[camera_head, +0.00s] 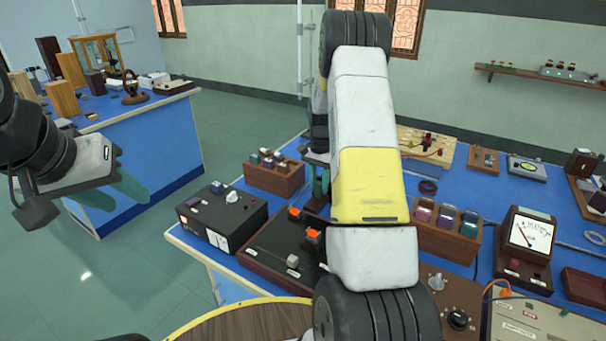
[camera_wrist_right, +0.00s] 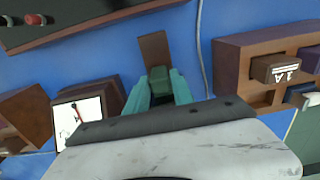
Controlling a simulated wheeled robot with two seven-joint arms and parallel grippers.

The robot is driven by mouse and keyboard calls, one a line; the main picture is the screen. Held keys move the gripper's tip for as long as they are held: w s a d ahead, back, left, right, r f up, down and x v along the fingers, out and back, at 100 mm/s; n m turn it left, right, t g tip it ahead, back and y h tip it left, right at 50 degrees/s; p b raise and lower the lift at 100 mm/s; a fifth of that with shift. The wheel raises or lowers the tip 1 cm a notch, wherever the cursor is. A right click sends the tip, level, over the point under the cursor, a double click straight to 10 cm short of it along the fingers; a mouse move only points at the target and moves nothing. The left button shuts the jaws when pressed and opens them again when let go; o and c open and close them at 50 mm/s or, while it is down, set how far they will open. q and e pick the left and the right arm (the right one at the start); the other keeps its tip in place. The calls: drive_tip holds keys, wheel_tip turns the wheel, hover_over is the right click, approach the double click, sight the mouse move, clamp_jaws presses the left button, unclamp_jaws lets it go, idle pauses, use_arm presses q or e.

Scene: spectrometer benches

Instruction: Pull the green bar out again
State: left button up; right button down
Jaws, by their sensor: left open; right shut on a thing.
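My right gripper (camera_wrist_right: 158,92) is shut on a dark green piece (camera_wrist_right: 160,78), which I take to be the green bar. Only a short end of it shows between the teal fingers. A brown block (camera_wrist_right: 155,48) shows directly beyond it; I cannot tell whether the bar is in it or apart from it. In the head view the right gripper (camera_head: 320,183) points down over the near bench, and my arm hides much of that area. The bar cannot be made out there. My left gripper (camera_head: 118,192) is open and empty at the left, over the floor by the far bench.
A wooden rack (camera_head: 274,180) and a black meter box (camera_head: 222,215) stand left of the right gripper. A black panel with orange switches (camera_head: 268,252) lies in front. Another wooden rack (camera_head: 445,244) and a dial meter (camera_head: 527,243) stand right. Blue bench top shows between them.

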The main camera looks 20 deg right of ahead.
drive_tip(key=shift+s+a, duration=1.6)
drive_tip(key=shift+a, duration=0.3)
drive_tip(key=c, duration=1.2)
unclamp_jaws()
drive_tip(key=shift+r, duration=0.1)
drive_tip(key=shift+r, duration=0.3)
wheel_tip(320, 180, up, 7)
